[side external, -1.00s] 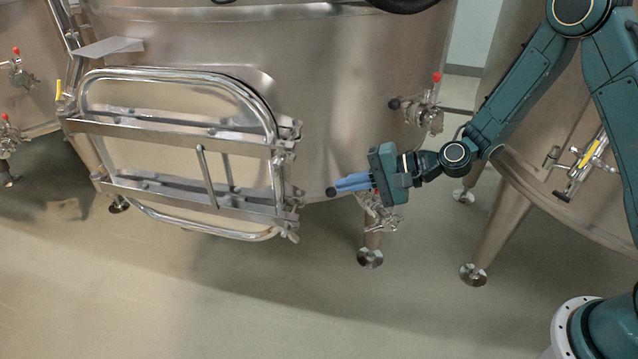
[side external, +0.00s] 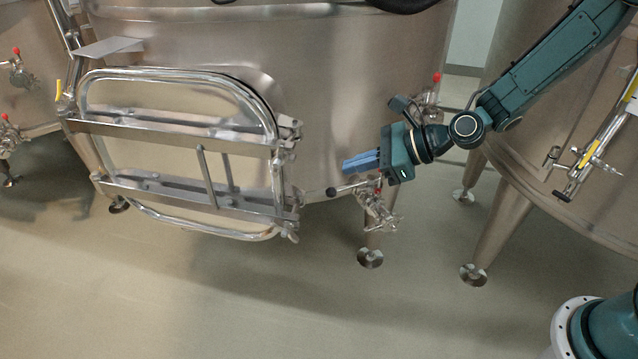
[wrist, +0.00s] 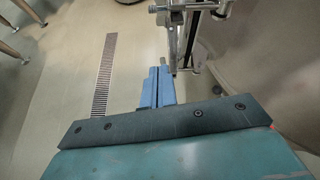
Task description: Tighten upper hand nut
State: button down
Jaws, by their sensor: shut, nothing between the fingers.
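The upper hand nut (side external: 290,131) is a small metal fitting at the upper right edge of the steel vat's hatch (side external: 272,185). A similar lower fitting (side external: 291,226) sits below it on the same edge. My gripper (side external: 345,165) has blue fingers pointing left toward the hatch. It is right of the upper nut and a little lower, apart from it. The fingers are together and empty; they also show together in the wrist view (wrist: 158,72). There, metal bars and fittings (wrist: 188,20) stand beyond and right of the fingertips; I cannot tell which part is the upper nut.
A valve with a black ball handle (side external: 331,191) stands just below my fingers. Another valve with a red knob (side external: 436,78) is on the vat behind my wrist. A second vat (side external: 560,190) stands at the right. The floor in front is open.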

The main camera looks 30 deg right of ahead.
jog(key=shift+s+d+r+m, duration=0.1)
jog(key=shift+r+m, duration=0.2)
jog(key=shift+m, duration=0.7)
send_near(278, 174)
notch_tip(278, 174, down, 4)
jog(key=w+a, duration=0.2)
jog(key=w, duration=0.1)
jog(key=shift+w+a+r, duration=0.3)
jog(key=shift+w+a, duration=0.25)
jog(key=shift+a, duration=0.1)
jog(key=shift+w, duration=0.1)
